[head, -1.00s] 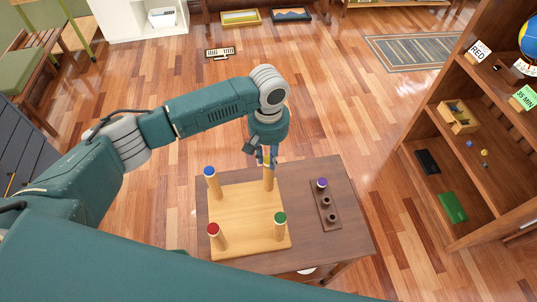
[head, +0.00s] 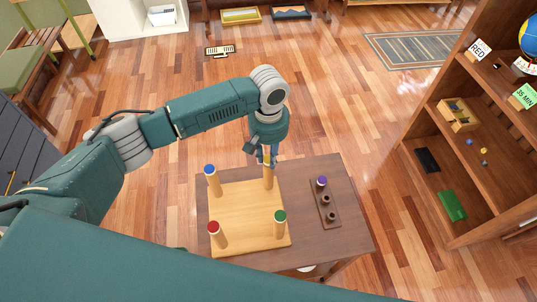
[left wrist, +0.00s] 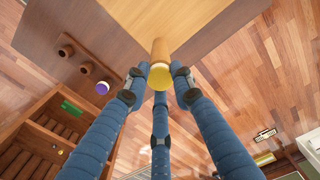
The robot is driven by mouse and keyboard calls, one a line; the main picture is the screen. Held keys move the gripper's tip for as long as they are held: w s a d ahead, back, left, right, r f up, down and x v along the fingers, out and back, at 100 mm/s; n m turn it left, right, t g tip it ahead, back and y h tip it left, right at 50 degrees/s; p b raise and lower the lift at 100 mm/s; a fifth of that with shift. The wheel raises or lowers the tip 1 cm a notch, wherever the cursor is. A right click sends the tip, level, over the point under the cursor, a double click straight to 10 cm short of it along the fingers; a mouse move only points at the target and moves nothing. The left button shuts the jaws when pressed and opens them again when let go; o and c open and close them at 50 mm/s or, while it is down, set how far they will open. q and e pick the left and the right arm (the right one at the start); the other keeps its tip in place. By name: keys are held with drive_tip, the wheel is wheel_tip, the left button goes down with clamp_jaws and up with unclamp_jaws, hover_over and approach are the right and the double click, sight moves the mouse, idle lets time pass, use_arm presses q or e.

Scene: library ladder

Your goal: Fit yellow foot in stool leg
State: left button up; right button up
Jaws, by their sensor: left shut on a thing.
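The upturned wooden stool (head: 240,232) lies on a brown table with its legs pointing up. Three legs carry coloured ends: blue (head: 209,169), red (head: 213,227) and green (head: 280,217). My left gripper (head: 267,160) is at the top of the far right leg (head: 268,182). In the left wrist view, the yellow foot (left wrist: 160,77) is at the end of that leg (left wrist: 160,51), in line with it, with my left gripper's fingers (left wrist: 160,82) shut around it. I cannot tell how deep it sits. My right gripper is not in view.
A dark holder (head: 327,207) with a purple foot (head: 322,182) and empty sockets lies on the table (head: 345,235), right of the stool. A wooden shelf unit (head: 430,115) stands at the right. Floor beyond the table is mostly clear.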

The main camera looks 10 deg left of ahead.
use_arm(q)
drive_tip(key=shift+f, duration=0.3)
drive_tip(key=o, duration=1.4)
drive_tip(key=shift+r, duration=0.1)
wheel_tip(320, 180, up, 4)
drive_tip(key=p, duration=0.5)
drive_tip(key=shift+r+p, duration=0.4)
drive_tip(key=shift+r, duration=0.5)
